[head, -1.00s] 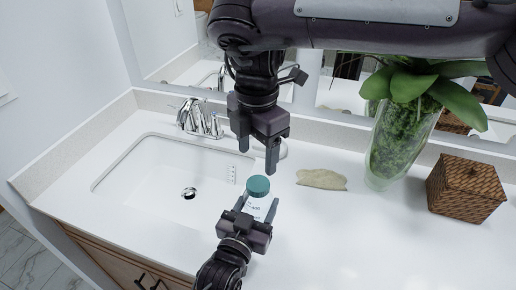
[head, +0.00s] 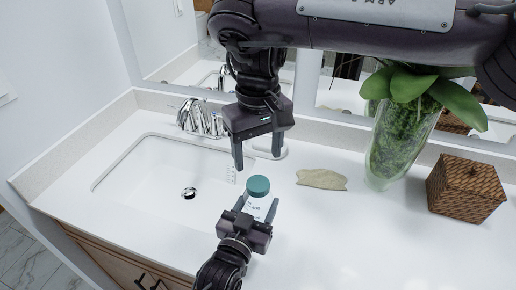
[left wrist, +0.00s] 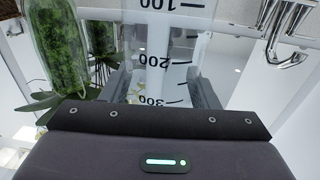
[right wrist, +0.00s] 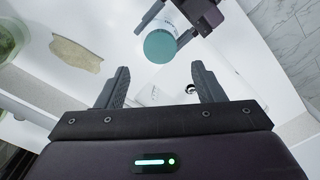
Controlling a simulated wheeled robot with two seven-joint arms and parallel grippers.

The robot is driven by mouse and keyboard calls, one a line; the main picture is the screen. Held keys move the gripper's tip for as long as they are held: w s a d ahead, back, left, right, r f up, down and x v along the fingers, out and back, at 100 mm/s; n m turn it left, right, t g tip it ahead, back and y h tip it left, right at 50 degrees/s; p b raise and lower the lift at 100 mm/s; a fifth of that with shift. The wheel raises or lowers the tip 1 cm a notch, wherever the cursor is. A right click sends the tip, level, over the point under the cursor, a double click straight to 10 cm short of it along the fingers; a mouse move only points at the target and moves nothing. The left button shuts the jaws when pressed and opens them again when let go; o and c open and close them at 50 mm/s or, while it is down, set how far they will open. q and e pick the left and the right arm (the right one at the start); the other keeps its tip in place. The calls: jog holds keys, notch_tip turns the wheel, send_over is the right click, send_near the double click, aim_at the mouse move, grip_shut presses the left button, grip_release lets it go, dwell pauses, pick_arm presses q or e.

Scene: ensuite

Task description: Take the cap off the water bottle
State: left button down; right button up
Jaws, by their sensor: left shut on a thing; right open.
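The water bottle (head: 257,207) is clear with dark markings and has a round teal cap (head: 258,186) on top. It stands upright in my left gripper (head: 256,208), which is shut on its body over the counter. In the left wrist view the bottle (left wrist: 158,45) shows its scale between the fingers. My right gripper (head: 258,161) is open and empty, above and behind the cap and apart from it. In the right wrist view the cap (right wrist: 160,46) lies beyond the open fingers (right wrist: 160,78), roughly between them.
A sink (head: 150,170) with a chrome faucet (head: 200,117) is at the left. A tan flat stone-like piece (head: 321,180), a glass vase with a plant (head: 395,140) and a woven box (head: 466,187) stand to the right. The front right counter (head: 370,240) is clear.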

aim_at(258, 183)
notch_tip(258, 183, down, 8)
jog(key=shift+r, duration=0.1)
dwell(0.4)
